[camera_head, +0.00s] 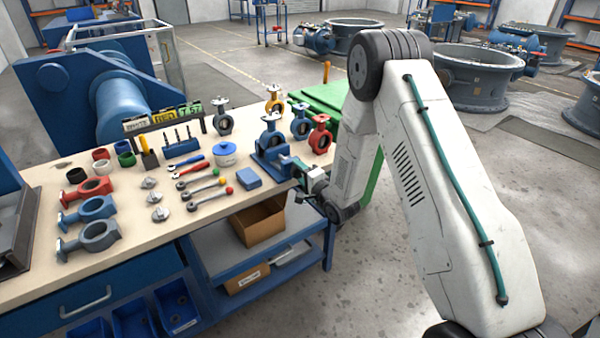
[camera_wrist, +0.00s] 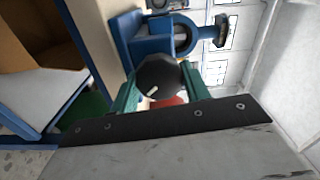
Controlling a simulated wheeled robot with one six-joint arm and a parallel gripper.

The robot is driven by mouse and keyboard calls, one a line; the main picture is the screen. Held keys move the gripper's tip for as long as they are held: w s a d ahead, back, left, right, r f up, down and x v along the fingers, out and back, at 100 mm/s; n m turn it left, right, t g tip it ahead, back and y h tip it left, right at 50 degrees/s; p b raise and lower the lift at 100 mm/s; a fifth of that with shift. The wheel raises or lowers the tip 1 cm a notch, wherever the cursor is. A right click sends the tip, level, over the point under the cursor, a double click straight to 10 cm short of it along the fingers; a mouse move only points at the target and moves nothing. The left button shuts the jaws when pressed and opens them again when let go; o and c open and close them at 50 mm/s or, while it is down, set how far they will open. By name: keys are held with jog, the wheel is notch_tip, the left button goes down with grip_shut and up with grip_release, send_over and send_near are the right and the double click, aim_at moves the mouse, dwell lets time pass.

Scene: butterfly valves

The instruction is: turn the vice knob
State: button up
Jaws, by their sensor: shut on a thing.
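The blue vice (camera_head: 272,160) stands at the right end of the workbench, with a blue butterfly valve (camera_head: 271,132) upright in it. In the wrist view the vice (camera_wrist: 127,28) lies beyond the black round knob (camera_wrist: 160,76), which has a white mark on its face. My gripper (camera_head: 301,181) is at the vice's right side. Its two green fingers stand on either side of the knob and are shut on it. In the head view the knob is too small and covered to make out.
More small valves stand behind the vice, including a red one (camera_head: 320,135). A cardboard box (camera_head: 260,222) sits on the shelf below.

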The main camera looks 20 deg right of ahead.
jog(key=m, duration=0.6)
jog(key=shift+f, duration=0.1)
jog(key=m, duration=0.6)
jog(key=shift+f+m, duration=0.1)
jog(key=shift+m, duration=0.2)
dwell(0.3)
jog(key=o, duration=1)
jog(key=shift+s, duration=0.1)
jog(key=v, duration=0.7)
jog(key=shift+s, duration=0.3)
